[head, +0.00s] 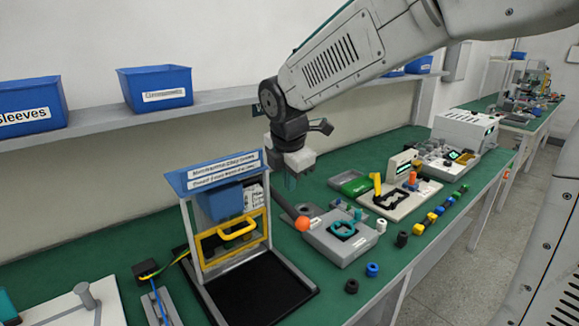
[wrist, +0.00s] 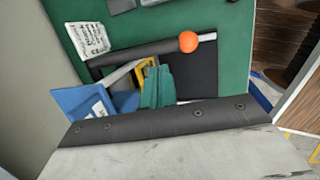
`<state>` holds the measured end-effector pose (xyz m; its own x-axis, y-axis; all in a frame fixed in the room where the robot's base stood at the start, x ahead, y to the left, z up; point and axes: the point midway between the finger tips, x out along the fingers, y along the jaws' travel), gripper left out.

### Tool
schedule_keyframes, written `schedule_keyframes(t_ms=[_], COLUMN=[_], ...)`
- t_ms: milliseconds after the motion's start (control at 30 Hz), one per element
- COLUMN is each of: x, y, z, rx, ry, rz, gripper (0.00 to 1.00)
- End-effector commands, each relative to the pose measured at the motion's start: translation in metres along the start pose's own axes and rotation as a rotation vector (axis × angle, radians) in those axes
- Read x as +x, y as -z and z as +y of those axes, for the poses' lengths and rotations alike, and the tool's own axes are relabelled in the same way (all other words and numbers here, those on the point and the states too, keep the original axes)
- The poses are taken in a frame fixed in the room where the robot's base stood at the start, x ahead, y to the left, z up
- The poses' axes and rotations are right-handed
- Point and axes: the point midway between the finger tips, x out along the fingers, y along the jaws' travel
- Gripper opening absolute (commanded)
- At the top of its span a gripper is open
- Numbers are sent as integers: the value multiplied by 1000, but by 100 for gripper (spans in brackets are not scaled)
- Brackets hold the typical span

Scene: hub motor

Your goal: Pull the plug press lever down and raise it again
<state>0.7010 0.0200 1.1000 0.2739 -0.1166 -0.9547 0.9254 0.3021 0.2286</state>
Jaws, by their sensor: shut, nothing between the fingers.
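The press (head: 218,203) stands on the green bench in the head view, with a blue sign on top, a blue head and a yellow handled guard. Its dark lever (head: 282,203) slopes down from the press's right side to an orange ball knob (head: 302,224). In the wrist view the lever (wrist: 135,52) crosses the upper middle, with the orange knob (wrist: 188,42) near its right end. My gripper (head: 290,182) is shut and empty, pointing down, right of the blue sign and above the knob. Its teal fingers (wrist: 157,88) are apart from the knob in the wrist view.
A grey fixture with a teal part (head: 343,234) stands right of the knob. Small dark and coloured pieces (head: 372,270) line the bench's front edge. The press's black base (head: 258,292) is bare. Blue bins (head: 155,87) sit on the shelf behind. A cable (head: 155,280) lies left of the press.

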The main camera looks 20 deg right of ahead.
Motion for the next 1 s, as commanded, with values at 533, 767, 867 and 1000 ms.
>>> schedule_keyframes(t_ms=[533, 767, 867, 1000], x=[69, 70, 71, 85], y=[0, 0, 0, 2], z=[0, 0, 0, -3], rx=[1, 1, 1, 1], ry=[1, 0, 1, 4], rz=[0, 0, 1, 1], gripper=[0, 0, 0, 0])
